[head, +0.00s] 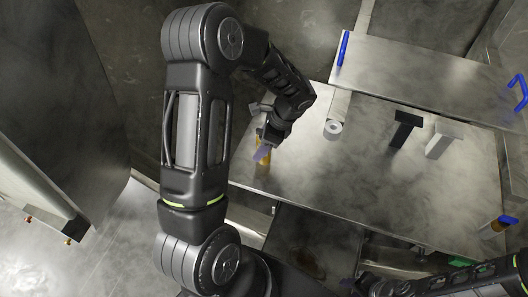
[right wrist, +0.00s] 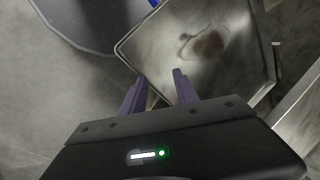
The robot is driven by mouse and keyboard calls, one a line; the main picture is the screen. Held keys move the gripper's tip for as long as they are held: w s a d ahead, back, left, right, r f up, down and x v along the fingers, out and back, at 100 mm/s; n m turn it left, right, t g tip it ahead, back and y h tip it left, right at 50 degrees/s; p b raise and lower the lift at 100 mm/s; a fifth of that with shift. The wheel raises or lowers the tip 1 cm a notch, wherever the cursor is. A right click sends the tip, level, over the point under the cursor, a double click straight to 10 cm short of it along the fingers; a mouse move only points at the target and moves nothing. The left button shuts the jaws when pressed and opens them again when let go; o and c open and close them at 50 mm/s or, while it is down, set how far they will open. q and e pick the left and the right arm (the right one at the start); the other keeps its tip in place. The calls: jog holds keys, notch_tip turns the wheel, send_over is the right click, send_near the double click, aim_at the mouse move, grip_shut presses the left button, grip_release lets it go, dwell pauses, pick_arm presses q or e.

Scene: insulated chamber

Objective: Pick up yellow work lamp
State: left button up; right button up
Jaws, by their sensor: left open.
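The yellow work lamp (head: 262,170) stands near the left end of the metal table in the head view. It is small and partly hidden by my left gripper (head: 262,152). That gripper is open, with its purple fingers at the lamp's upper part; I cannot tell whether they touch it. My right gripper shows in the right wrist view (right wrist: 157,88) with its two purple fingers apart and nothing between them. In the head view my right arm is low at the right edge.
The metal table (head: 310,180) also holds a white roll (head: 333,128), a black T-shaped piece (head: 404,128) and a pale T-shaped piece (head: 441,141). A raised metal shelf (head: 430,75) with blue handles is behind. The table's front middle is clear. A stained metal panel (right wrist: 205,45) lies beyond my right fingers.

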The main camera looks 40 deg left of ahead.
pick_arm(q)
jog(key=shift+c, duration=0.2)
dwell(0.4)
grip_shut()
dwell(0.5)
